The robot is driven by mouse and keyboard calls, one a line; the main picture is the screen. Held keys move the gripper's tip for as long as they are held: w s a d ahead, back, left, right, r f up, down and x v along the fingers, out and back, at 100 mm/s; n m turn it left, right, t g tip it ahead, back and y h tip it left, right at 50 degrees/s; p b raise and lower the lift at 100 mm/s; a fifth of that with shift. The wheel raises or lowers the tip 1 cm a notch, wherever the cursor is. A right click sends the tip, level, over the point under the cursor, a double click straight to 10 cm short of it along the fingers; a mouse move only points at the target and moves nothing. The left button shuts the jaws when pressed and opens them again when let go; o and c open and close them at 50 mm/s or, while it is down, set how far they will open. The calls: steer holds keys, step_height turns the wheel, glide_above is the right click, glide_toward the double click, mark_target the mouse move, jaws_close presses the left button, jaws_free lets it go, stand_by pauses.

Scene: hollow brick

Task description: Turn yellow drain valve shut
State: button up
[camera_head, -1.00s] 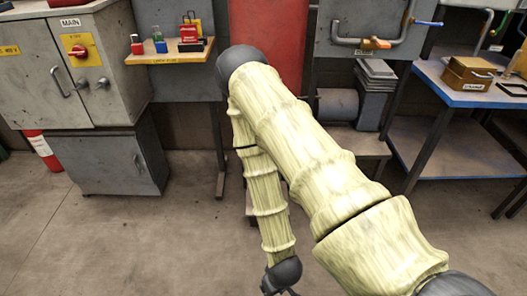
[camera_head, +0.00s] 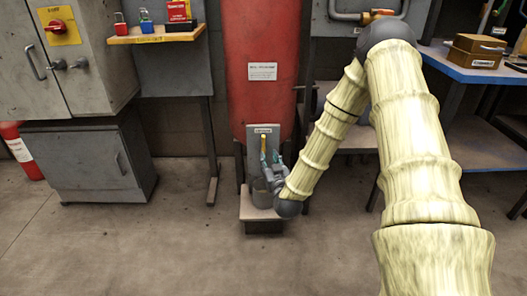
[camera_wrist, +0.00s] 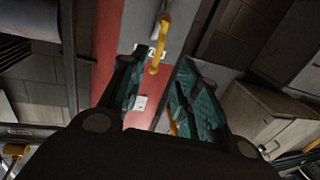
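The yellow drain valve handle (camera_head: 263,143) is at the front of a grey plate low on the red tank (camera_head: 264,60). It points roughly up and down in the head view. In the wrist view the yellow handle (camera_wrist: 161,42) shows near the tips of my fingers, in the gap between them. My gripper (camera_head: 271,158) is in front of the plate, just below the handle. Its teal-padded fingers are apart in the wrist view (camera_wrist: 163,62), with nothing visibly clamped. I cannot tell whether either finger touches the handle.
A grey bucket (camera_head: 261,192) stands on a low stand (camera_head: 250,213) under the valve, close to my gripper. A blue-topped bench (camera_head: 465,70) is at right. The floor in front is clear.

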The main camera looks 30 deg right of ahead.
mark_target(264, 144)
steer(key=b+x, duration=0.2)
steer(key=x, duration=0.3)
steer(key=b+x, duration=0.1)
steer(key=x, duration=0.3)
steer(key=shift+w+d+r+b, duration=0.1)
steer(key=shift+w+d+b, duration=0.15)
steer(key=shift+d+b, duration=0.1)
steer(key=shift+w+d+r, duration=0.1)
steer(key=shift+w+d, duration=0.1)
steer(key=shift+w, duration=0.4)
jaws_close()
